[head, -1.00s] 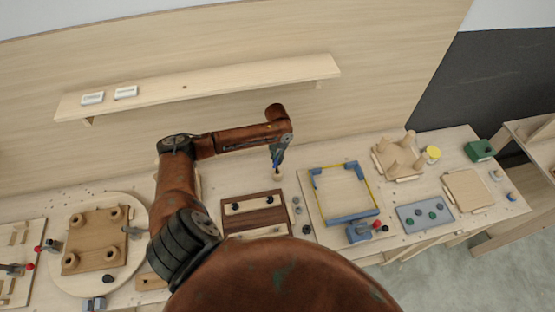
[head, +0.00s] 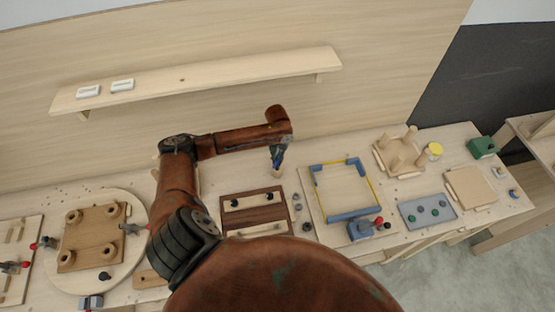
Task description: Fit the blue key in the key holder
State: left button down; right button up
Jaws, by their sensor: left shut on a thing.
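My left gripper (head: 277,155) points down over the back of the table, shut on a small dark-blue piece, which I take for the blue key (head: 276,162). The key is small and partly hidden by the fingers. Just below it is a small light wooden piece (head: 276,172); I cannot tell whether the two touch. No key holder is plainly recognisable; I cannot tell whether that wooden piece is it. My right gripper is not in view.
In front of the gripper lies a dark brown board (head: 262,214) with light bars and dark knobs. A blue-cornered frame (head: 349,215) is to its right and a round wooden board (head: 60,279) to its left. A shelf (head: 210,77) hangs behind.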

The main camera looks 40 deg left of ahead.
pick_arm(q)
jog(key=shift+f, duration=0.25)
dwell(0.4)
jog(key=c, duration=2)
grip_release()
jog(key=shift+r, duration=3.7)
